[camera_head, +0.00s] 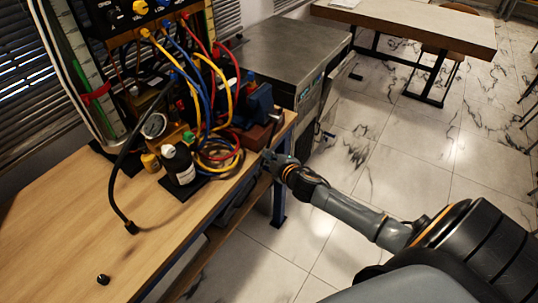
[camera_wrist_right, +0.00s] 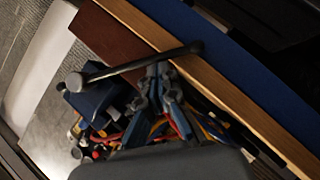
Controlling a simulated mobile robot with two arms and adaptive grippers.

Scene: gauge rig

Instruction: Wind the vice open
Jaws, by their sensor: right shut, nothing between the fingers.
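The blue vice (camera_head: 260,101) stands on a reddish-brown block at the right end of the bench, and its blue body also shows in the right wrist view (camera_wrist_right: 100,101). In the right wrist view a dark handle bar (camera_wrist_right: 130,67) with a round knob at one end crosses just beyond my fingertips. My right gripper (camera_head: 268,157) is at the bench's front edge, just below the vice; its fingers also show in the wrist view (camera_wrist_right: 158,70). They are shut and empty, close to the bar; I cannot tell whether they touch it. My left gripper is not in view.
Yellow, red and blue hoses (camera_head: 218,152) loop beside the vice. A dark bottle with a white label (camera_head: 180,167) and a black hose (camera_head: 116,178) are on the wooden bench (camera_head: 80,235). A grey metal cabinet (camera_head: 290,55) stands behind. The floor to the right is open.

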